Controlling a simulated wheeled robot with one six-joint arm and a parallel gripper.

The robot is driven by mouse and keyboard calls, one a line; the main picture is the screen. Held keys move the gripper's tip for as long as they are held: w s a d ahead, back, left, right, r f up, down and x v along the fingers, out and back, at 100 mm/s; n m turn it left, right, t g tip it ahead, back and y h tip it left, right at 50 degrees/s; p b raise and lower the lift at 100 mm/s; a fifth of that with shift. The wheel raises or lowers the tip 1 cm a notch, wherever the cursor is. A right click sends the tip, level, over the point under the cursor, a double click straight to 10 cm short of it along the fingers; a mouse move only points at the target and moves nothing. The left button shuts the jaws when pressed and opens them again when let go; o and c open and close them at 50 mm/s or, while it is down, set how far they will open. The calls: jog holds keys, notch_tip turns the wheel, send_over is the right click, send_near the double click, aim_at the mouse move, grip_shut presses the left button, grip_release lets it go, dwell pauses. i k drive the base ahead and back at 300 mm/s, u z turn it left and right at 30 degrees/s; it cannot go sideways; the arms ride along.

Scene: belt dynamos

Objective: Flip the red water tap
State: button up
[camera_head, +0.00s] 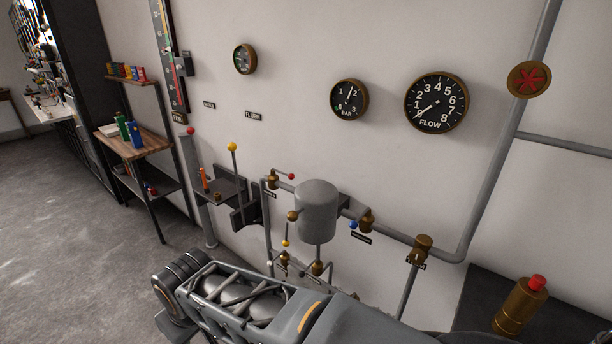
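A small brass tap (272,180) with a red-tipped lever (291,176) sits on the thin pipe at the left of a grey tank (317,210). Its lever points right, roughly level. A small dark label below it is too small to read. A red handwheel (529,79) on a brass disc also sits on the tall pipe at the upper right. My arm crosses the bottom of the view, below and in front of the pipework, apart from the red-tipped tap in the picture. My gripper's fingers do not show.
A blue-tipped tap (353,225) is right of the tank, and yellow- and white-tipped levers hang below left. A tall yellow-knobbed lever (232,147) stands left on a dark bracket. Gauges hang above. A brass cylinder (520,306) with a red top is lower right. Floor at left is clear.

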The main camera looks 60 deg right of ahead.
aim_at(292, 176)
jog(key=z, duration=1.05)
jog(key=i, duration=0.25)
jog(key=z, duration=0.05)
